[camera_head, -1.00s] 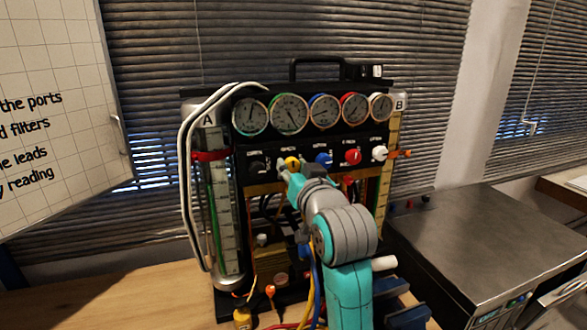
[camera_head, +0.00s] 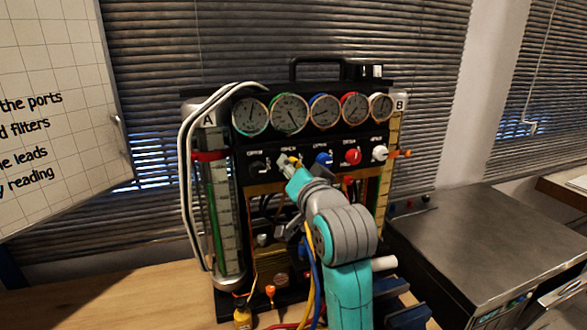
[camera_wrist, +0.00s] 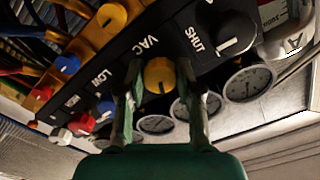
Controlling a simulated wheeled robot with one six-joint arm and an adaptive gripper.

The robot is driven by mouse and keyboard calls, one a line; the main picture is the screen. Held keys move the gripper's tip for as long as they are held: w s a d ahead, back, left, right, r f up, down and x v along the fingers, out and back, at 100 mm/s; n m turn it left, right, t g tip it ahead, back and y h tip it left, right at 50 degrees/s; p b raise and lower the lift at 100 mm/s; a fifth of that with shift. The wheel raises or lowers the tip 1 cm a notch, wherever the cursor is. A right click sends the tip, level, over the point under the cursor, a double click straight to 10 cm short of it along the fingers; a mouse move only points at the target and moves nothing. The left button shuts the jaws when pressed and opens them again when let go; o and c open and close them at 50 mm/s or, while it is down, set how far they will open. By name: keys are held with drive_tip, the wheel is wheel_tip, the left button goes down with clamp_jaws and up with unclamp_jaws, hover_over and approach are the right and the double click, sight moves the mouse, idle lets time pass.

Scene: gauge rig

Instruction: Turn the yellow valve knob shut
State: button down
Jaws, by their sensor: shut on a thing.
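The yellow valve knob (camera_wrist: 159,75) is on the black panel of the gauge rig, between my two fingers in the wrist view. A dark mark on it shows in that view. My gripper (camera_wrist: 155,88) is shut on the knob, one finger on each side. In the head view the yellow knob (camera_head: 292,161) shows only partly, behind my gripper (camera_head: 290,167). The lettering "VAC" and "SHUT" is on the panel near the knob in the wrist view.
A black knob (camera_head: 258,167) is left of the yellow one; a blue knob (camera_head: 323,159), a red knob (camera_head: 353,156) and a white knob (camera_head: 379,153) are to its right. Several gauges (camera_head: 289,113) sit above. Hoses and yellow and blue cables hang below.

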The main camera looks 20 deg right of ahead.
drive_tip(key=m, duration=1.2)
drive_tip(key=shift+m, duration=0.3)
idle(0.3)
drive_tip(key=c, duration=0.8)
unclamp_jaws()
drive_tip(key=shift+o, duration=0.2)
drive_tip(key=shift+s, duration=0.1)
drive_tip(key=s, duration=0.7)
drive_tip(key=shift+s, duration=0.2)
